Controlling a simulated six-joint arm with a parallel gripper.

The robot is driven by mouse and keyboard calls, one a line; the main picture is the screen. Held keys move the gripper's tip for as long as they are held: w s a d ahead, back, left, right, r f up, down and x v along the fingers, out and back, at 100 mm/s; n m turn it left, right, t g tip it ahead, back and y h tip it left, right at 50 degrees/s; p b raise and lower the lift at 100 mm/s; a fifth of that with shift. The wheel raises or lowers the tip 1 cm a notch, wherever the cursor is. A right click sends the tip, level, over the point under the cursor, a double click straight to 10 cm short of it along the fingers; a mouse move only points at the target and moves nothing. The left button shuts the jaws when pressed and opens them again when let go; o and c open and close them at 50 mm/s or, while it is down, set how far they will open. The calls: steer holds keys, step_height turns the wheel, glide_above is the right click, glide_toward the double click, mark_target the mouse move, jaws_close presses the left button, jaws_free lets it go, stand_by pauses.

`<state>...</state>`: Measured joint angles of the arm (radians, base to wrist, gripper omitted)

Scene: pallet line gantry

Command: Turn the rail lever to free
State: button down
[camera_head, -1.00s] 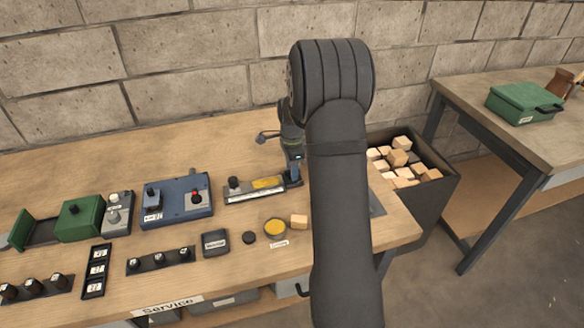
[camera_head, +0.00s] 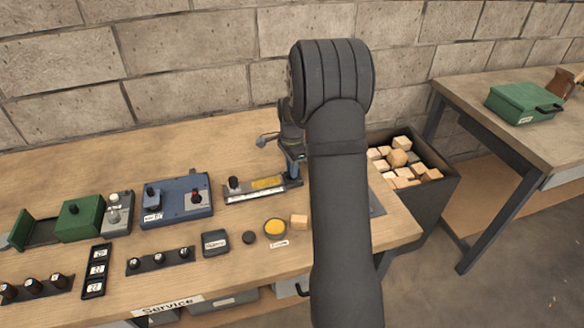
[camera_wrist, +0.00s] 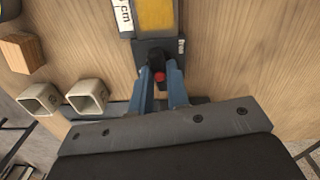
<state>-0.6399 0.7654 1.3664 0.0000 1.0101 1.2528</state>
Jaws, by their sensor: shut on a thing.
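The rail unit (camera_head: 255,190) lies on the wooden bench, a long dark base with a yellow plate and a white scale strip. In the wrist view the yellow plate (camera_wrist: 154,14) and its cm scale show at the top. The rail lever (camera_wrist: 156,60) is a small black part at the rail's end, with a red spot beside it. My gripper (camera_wrist: 160,75) has its blue fingers shut on the lever, one on each side. In the head view my gripper (camera_head: 293,178) is at the rail's right end, partly behind my arm. The lever's setting cannot be read.
A yellow disc (camera_head: 275,227) and a wooden block (camera_head: 299,221) lie in front. Two square tubes (camera_wrist: 87,97) lie near my gripper. A dark bin (camera_head: 425,195) of blocks stands to the right.

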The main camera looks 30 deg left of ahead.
steer(key=n, duration=1.2)
steer(key=shift+n, duration=1.9)
steer(key=c, duration=1.4)
jaws_free()
